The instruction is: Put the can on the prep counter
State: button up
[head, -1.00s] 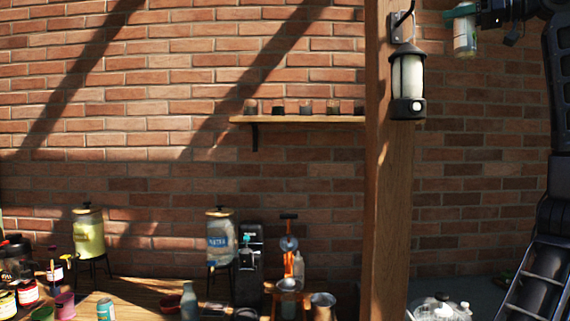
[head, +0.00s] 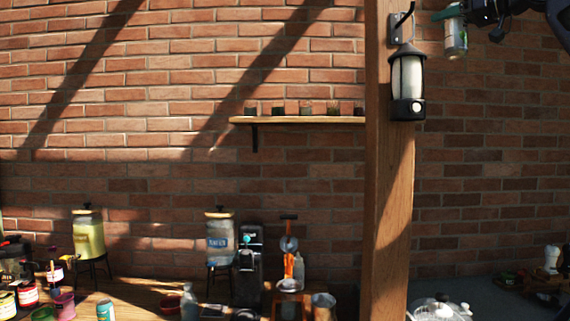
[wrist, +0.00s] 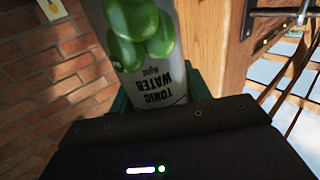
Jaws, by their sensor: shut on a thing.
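The can, pale with green limes and the words "TONIC WATER", is held in my gripper (head: 452,12). It hangs high in front of the brick wall at the upper right of the head view (head: 457,40). In the wrist view the can (wrist: 150,50) fills the upper middle, its lettering upside down, against a green finger pad. My gripper is shut on it, well above any surface. A grey counter (head: 480,290) runs along the lower right of the head view; I cannot tell whether it is the prep counter.
A wooden post (head: 390,210) with a lantern (head: 408,85) stands just left of the can. A shelf (head: 300,119) holds several small pots. A wooden table (head: 135,291) at lower left is crowded with drink dispensers, jars and cups. Glass-lidded ware (head: 438,308) stands on the grey counter.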

jog(key=shift+w+d+f+m+t+h, duration=0.1)
jog(key=shift+w+m+t+h, duration=0.2)
jog(key=shift+m+h, duration=0.15)
jog(key=shift+w+d+f+m+t+h, duration=0.25)
jog(key=shift+w+m+t+h, duration=0.2)
jog(key=shift+h, duration=0.3)
jog(key=shift+w+d+f, duration=0.1)
jog(key=shift+w+d, duration=0.05)
jog(key=shift+w+d+f+m+t+h, duration=0.2)
jog(key=shift+w+d+m+t+h, duration=0.15)
jog(key=shift+h, duration=0.25)
jog(key=shift+w+d+f+m+h, duration=0.2)
jog(key=shift+d+m+h, duration=0.1)
jog(key=shift+m+h, duration=0.25)
jog(key=shift+d+f, duration=0.1)
jog(key=shift+d, duration=0.1)
